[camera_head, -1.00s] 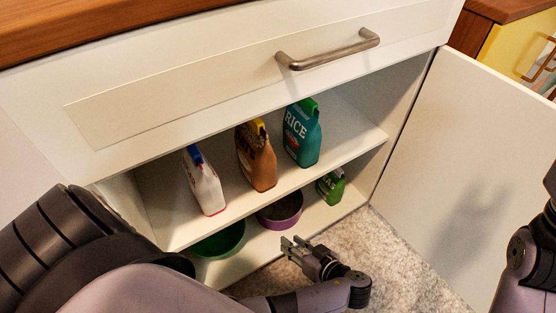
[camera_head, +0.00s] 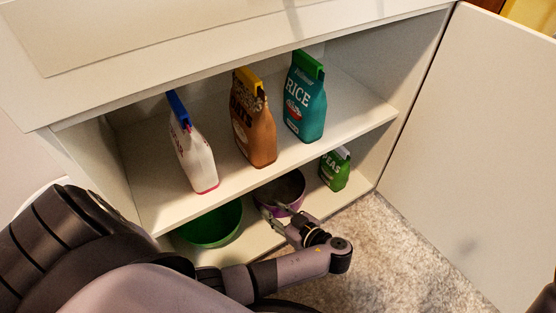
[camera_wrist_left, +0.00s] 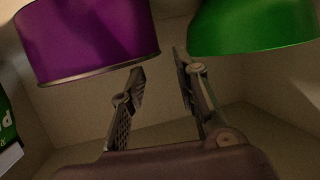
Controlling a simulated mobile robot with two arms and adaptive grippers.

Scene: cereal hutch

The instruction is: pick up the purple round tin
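The purple round tin (camera_head: 291,205) stands on the lower shelf, open at the top, with a dark inside. My left gripper (camera_head: 273,218) is open in front of it at the shelf's front edge and hides part of its near side. In the left wrist view the tin (camera_wrist_left: 88,38) is at the upper left, beyond the fingers. The open left gripper (camera_wrist_left: 157,64) is empty there, pointing towards the gap between the tin and a green bowl (camera_wrist_left: 250,22). One fingertip is close to the tin's rim; I cannot tell if they touch. My right gripper is out of view.
The green bowl (camera_head: 212,227) stands left of the tin, and a green peas bag (camera_head: 335,170) right of it. The upper shelf (camera_head: 345,128) is close above, holding white, brown and teal bags. An open door (camera_head: 470,140) bounds the right side.

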